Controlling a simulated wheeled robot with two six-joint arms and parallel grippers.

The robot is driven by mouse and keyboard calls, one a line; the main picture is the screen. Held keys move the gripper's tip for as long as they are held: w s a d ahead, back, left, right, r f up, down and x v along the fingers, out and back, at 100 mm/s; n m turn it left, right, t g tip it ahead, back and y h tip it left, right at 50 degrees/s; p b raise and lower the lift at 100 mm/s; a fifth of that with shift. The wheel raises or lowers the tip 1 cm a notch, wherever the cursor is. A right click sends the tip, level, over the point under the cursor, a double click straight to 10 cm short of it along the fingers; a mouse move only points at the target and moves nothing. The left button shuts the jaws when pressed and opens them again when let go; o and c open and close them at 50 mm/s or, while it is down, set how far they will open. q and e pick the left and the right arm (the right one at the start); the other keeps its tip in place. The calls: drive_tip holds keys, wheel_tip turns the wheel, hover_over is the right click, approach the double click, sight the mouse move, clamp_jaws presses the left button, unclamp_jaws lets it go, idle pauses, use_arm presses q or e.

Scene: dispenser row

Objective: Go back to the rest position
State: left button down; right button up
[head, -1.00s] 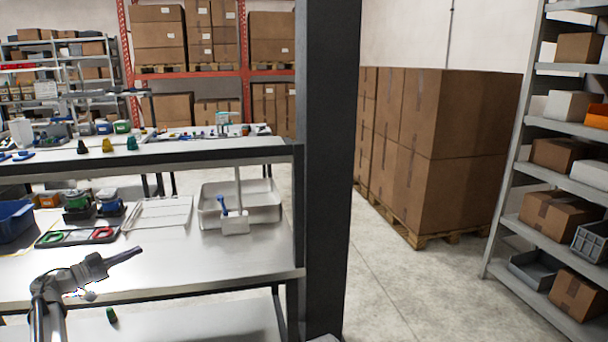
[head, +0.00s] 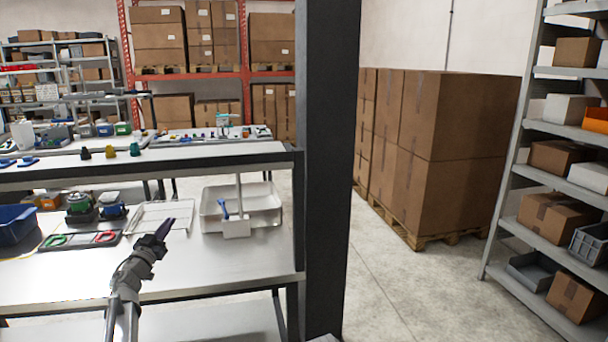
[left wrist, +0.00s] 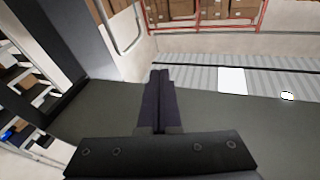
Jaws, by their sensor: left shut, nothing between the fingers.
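My left gripper (head: 163,229) is above the front part of the workbench (head: 210,268) in the head view. Its fingers point up and to the right, in front of the wire tray's lower edge. In the left wrist view the two dark fingers (left wrist: 159,98) lie together with nothing between them. That view looks up toward the ceiling and the upper racks. My right gripper is in neither view.
On the bench are a wire tray (head: 160,214), a white bin (head: 262,208), a dark tray with green and red rings (head: 80,240) and a blue bin (head: 14,226). A dark post (head: 328,180) stands right of the bench. Open floor (head: 385,290) lies beyond it.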

use_arm(q)
drive_tip(key=s+d+f+n+g+y+p, duration=0.2)
drive_tip(key=s+d+f+g+y, duration=0.25)
drive_tip(key=s+d+f, duration=0.4)
drive_tip(key=s+d+f+n+g+y+p, duration=0.25)
drive_tip(key=s+d+f+g, duration=0.3)
drive_tip(key=d, duration=0.55)
drive_tip(key=s+d+f+m+g+h, duration=0.1)
drive_tip(key=s+d+f+m+g, duration=0.1)
drive_tip(key=s+d, duration=0.3)
drive_tip(key=s+d+f+m+g+h, duration=0.1)
drive_tip(key=s+d+g, duration=0.4)
drive_tip(key=s, duration=0.7)
drive_tip(key=s+d+f+m+g+h+p, duration=0.1)
drive_tip(key=s+d+f+m+g, duration=0.1)
drive_tip(key=s+d, duration=0.3)
drive_tip(key=s+f+g, duration=0.1)
drive_tip(key=s, duration=0.2)
drive_tip(key=shift+s+d+f+m+g, duration=0.25)
drive_tip(key=shift+s+d+m+g, duration=0.05)
drive_tip(key=shift+d+m, duration=0.1)
drive_tip(key=shift+a, duration=0.1)
